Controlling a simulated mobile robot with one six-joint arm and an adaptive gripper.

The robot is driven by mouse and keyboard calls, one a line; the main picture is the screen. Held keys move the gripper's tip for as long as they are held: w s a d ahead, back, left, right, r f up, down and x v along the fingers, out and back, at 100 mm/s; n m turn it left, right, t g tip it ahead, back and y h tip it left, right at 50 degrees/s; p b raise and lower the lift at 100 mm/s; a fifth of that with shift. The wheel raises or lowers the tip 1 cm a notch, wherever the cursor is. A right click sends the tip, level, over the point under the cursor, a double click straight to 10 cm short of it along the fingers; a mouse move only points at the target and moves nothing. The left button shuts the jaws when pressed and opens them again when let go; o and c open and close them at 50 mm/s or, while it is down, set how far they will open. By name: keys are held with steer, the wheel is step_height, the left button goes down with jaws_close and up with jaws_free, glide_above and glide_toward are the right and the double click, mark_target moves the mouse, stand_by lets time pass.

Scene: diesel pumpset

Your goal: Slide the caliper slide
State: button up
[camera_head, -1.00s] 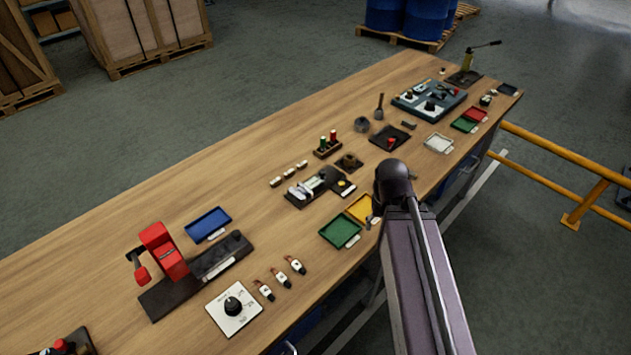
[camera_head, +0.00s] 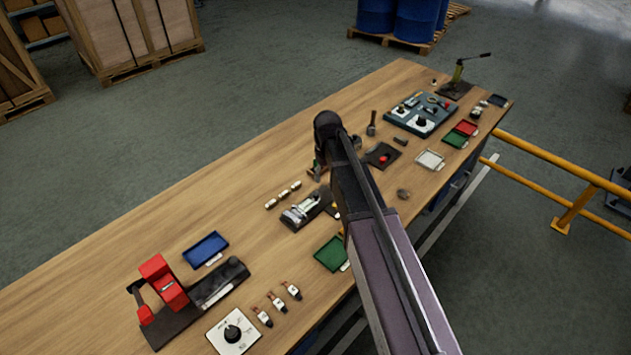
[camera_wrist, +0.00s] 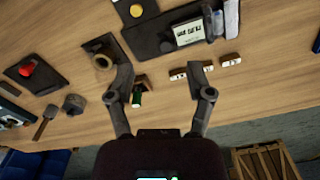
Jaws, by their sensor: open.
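The caliper fixture (camera_head: 303,210), a dark base with a pale, silvery caliper on it, lies near the middle of the bench in the head view, left of my arm. In the wrist view, a dark base (camera_wrist: 160,42) at the top carries a yellow button and a pale caliper with a display (camera_wrist: 188,32); I cannot make out the slide separately. My gripper (camera_wrist: 160,70) is open, its fingers apart and empty, with the caliper beyond its tips. In the head view my arm hides the gripper and the right end of the fixture.
Several small pale cylinders (camera_wrist: 205,70) lie near the right finger. A wooden block with a green cylinder (camera_wrist: 137,98) shows beside the left finger. A red-button plate (camera_head: 382,155), a blue tray (camera_head: 206,249) and a red clamp-like device (camera_head: 160,280) stand around. The bench's far left is clear.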

mark_target(316, 193)
steer(key=shift+n, duration=0.5)
steer(key=w+a, duration=0.1)
steer(key=w+a+r, duration=0.1)
steer(key=w+a, duration=0.1)
steer(key=w, duration=0.1)
steer(key=shift+r+p, duration=0.25)
steer(key=shift+p, duration=0.1)
steer(key=shift+f, duration=0.25)
step_height(316, 193, down, 13)
steer(key=b, duration=1.3)
steer(key=shift+f+b, duration=0.15)
steer(key=shift+b, duration=0.25)
steer(key=shift+d, duration=0.1)
jaws_close()
